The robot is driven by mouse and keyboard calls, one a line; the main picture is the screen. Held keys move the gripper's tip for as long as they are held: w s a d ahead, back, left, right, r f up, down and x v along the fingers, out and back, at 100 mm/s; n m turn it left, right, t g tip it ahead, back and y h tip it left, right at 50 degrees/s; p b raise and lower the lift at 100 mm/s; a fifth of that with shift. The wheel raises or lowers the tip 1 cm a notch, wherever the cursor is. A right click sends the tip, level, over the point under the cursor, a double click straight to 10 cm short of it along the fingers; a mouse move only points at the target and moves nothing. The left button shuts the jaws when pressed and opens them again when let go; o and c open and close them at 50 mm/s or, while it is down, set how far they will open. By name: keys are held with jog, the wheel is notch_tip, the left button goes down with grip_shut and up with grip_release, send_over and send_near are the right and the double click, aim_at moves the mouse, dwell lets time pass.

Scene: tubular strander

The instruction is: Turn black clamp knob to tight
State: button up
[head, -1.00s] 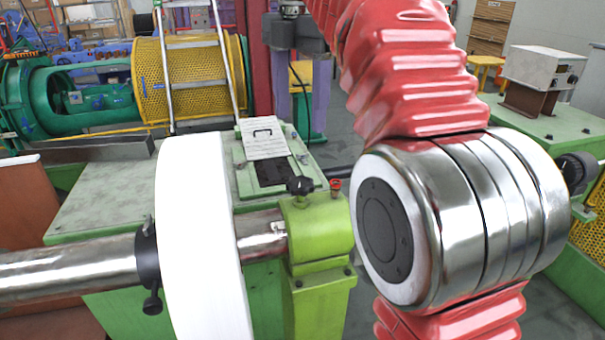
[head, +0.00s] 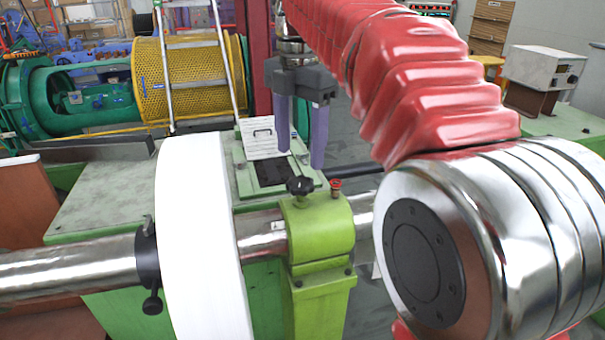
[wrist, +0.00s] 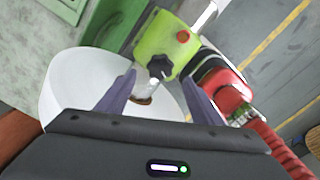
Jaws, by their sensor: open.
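The black clamp knob (head: 299,186) is a lobed star knob on top of the light green clamp block (head: 317,228), which sits around the steel shaft. In the wrist view the knob (wrist: 159,66) shows between the two purple fingertips and a little beyond them. My gripper (head: 300,157) points down with its fingers spread and empty. In the head view its tips appear above and behind the knob, apart from it. A small red knob (head: 336,187) stands on the same block, right of the black one.
A large white disc (head: 200,240) is on the shaft (head: 70,268) left of the block. A black collar (head: 148,262) with its own small knob is left of the disc. A green cabinet (head: 110,190) with a white plate (head: 265,138) lies behind.

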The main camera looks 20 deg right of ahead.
aim_at(300, 181)
jog(key=shift+f, duration=3.3)
jog(key=c, duration=1.1)
jog(key=shift+o, duration=0.2)
jog(key=shift+d, duration=0.15)
